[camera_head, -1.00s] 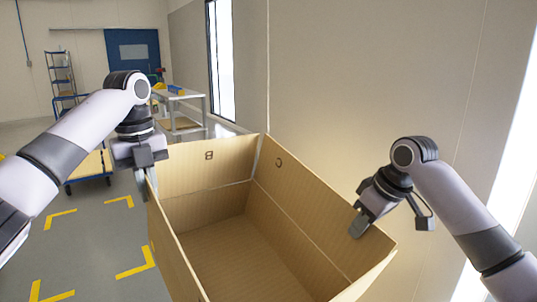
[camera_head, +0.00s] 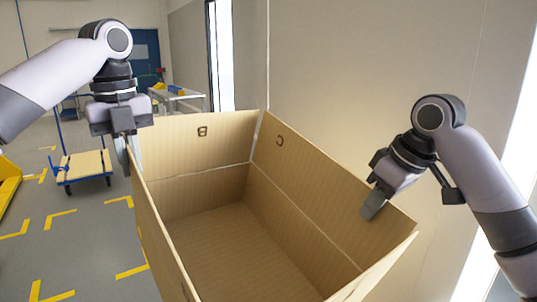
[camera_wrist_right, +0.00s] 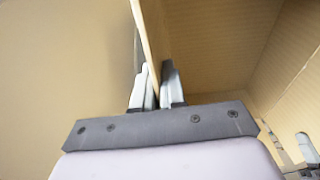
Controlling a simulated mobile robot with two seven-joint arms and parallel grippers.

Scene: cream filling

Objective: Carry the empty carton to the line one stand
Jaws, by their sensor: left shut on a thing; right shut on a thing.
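The empty carton (camera_head: 205,245) is an open brown cardboard box with the letters B and C on its inner walls. It fills the lower middle of the head view, and nothing lies on its visible floor. My left gripper (camera_head: 130,155) is shut on the carton's left wall at the rim. My right gripper (camera_head: 372,206) is shut on the right wall near its near end. In the right wrist view the fingers (camera_wrist_right: 157,88) straddle the cardboard wall. The carton's underside is hidden. I cannot pick out the line one stand for certain.
A bare wall (camera_head: 400,60) stands close along the right. A blue-framed cart (camera_head: 85,165) is at the left, with a yellow object (camera_head: 8,185) at the left edge. A table (camera_head: 180,97) stands farther back. The floor has yellow corner marks (camera_head: 60,218).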

